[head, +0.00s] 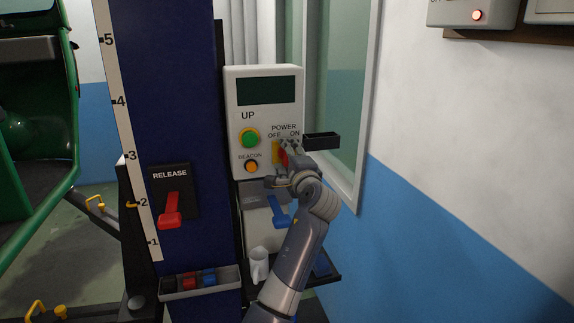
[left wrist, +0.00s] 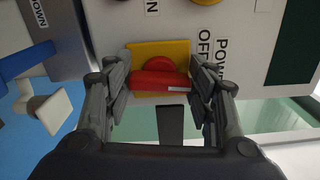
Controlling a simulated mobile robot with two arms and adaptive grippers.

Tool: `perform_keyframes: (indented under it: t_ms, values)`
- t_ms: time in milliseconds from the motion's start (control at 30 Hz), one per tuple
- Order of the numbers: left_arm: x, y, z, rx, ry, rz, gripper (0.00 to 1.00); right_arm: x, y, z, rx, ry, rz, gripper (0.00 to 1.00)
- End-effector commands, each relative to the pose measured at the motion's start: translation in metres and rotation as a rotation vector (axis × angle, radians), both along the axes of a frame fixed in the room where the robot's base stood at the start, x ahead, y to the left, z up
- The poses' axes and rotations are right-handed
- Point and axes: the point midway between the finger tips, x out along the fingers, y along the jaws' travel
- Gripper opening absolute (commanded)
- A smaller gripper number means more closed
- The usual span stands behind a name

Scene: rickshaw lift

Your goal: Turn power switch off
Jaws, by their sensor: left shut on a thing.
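The power switch has a yellow plate (head: 276,153) and a red handle (head: 284,157) on the white control panel (head: 264,85), under the words POWER, OFF and ON. My left gripper (head: 287,150) is at the switch and partly covers it. In the left wrist view, the red handle (left wrist: 160,81) lies between the two fingers of my left gripper (left wrist: 161,88), which is shut on it. The yellow plate (left wrist: 165,50) shows behind it. I cannot tell clearly which label the handle points to. My right gripper is not in view.
A green UP button (head: 250,138) and an orange beacon button (head: 251,166) sit left of the switch. A small black tray (head: 321,141) juts out at right. A red release lever (head: 170,210) is on the blue column.

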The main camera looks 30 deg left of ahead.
Motion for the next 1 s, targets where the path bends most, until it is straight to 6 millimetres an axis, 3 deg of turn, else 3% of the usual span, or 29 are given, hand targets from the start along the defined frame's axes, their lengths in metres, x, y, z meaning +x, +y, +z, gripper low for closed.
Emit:
perform_keyframes:
  t_ms: [500,1000]
  values:
    - [0.0,0.0,-0.006,-0.318,-0.37,0.0,0.27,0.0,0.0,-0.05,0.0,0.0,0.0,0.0]
    - [0.001,0.0,-0.005,-0.519,-0.605,0.0,0.27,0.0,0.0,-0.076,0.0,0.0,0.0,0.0]
